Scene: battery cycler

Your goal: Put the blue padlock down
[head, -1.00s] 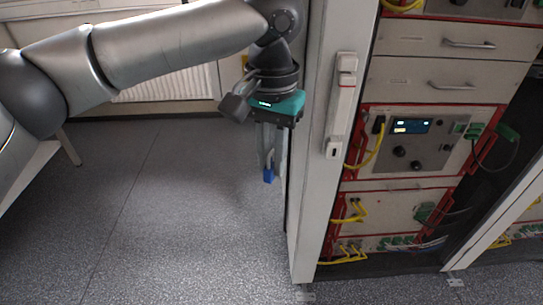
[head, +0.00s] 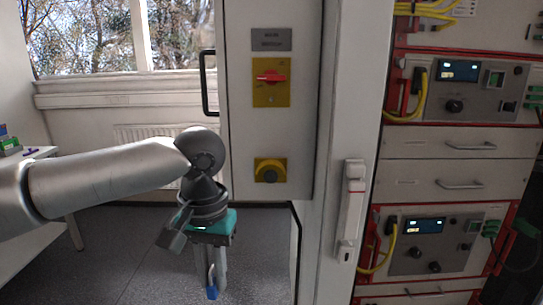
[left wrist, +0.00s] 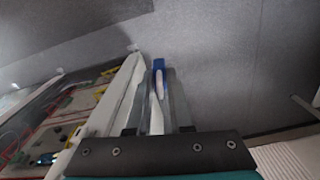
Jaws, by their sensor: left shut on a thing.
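The blue padlock (head: 212,292) hangs at the fingertips of my left gripper (head: 215,276), low in the head view, over the grey floor. The gripper points down and is shut on the padlock. In the left wrist view the padlock's blue body (left wrist: 158,64) shows at the far end of the fingers (left wrist: 159,85), with its pale shackle between them. The padlock touches nothing else that I can see. My right gripper is not in view.
A grey cabinet panel (head: 270,130) with a red switch (head: 270,77) stands right of my arm. The equipment rack (head: 455,165) with red frames is further right. A white table (head: 30,165) with small objects stands at the far left.

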